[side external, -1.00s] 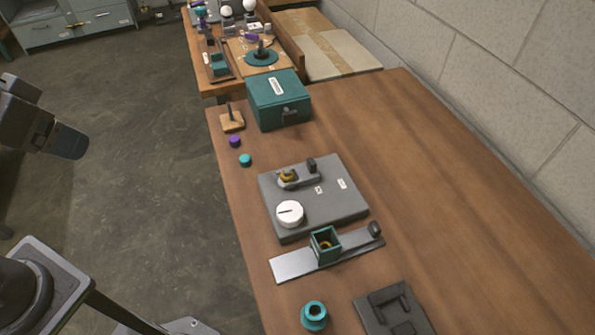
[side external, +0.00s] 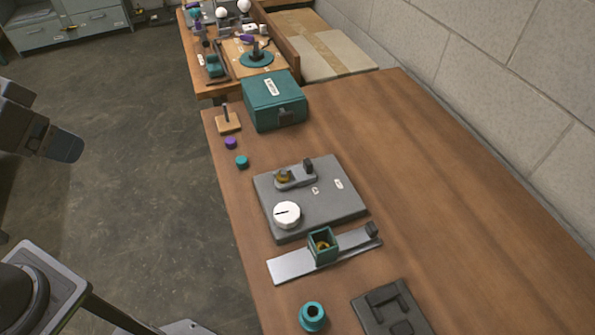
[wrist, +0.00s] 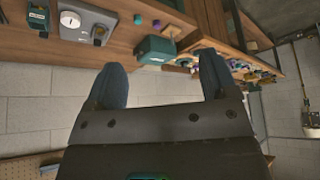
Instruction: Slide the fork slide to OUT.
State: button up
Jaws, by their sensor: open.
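A grey plate (side external: 330,207) lies on the wooden bench and carries a white dial (side external: 287,215). At its far side is a small grey slide piece with a black knob (side external: 308,166), beside a brass-coloured part (side external: 284,177). I take this piece to be the fork slide; its labels are too small to read. The plate also shows at the upper left of the wrist view (wrist: 99,29). My gripper (wrist: 162,64) is open and empty, its two dark blue fingers wide apart. In the side view its dark tip (side external: 65,147) hangs over the floor, left of the bench and well clear of the plate.
Near the plate are a metal strip (side external: 290,265) with a teal square holder (side external: 322,246), a teal ring part (side external: 312,316) and a dark tray (side external: 392,309). A teal box (side external: 274,101) stands farther back. The bench's right side is clear, with a block wall beyond.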

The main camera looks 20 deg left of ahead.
jog(key=shift+w+r, duration=0.1)
jog(key=shift+c, duration=0.7)
jog(key=w+d+m, duration=0.1)
jog(key=w, duration=0.1)
jog(key=w+d+r+m, duration=0.1)
jog(key=w+d, duration=0.1)
jog(key=w, duration=0.1)
jog(key=w+d+h, duration=0.1)
jog(key=w, duration=0.2)
jog(key=shift+w+d+r+m+g, duration=0.15)
jog(key=shift+d+r+m+g, duration=0.15)
jog(key=shift+m, duration=0.1)
jog(key=shift+c, duration=1.3)
jog(key=m+g+h, duration=0.2)
jog(key=m, duration=0.4)
send_over(308, 161)
jog(key=s+a, duration=0.4)
notch_tip(308, 161, down, 12)
jog(key=x, duration=1.3)
jog(key=shift+w+d+f, duration=0.1)
jog(key=shift+w+d, duration=0.2)
jog(key=shift+d, duration=0.1)
jog(key=shift+c, duration=0.4)
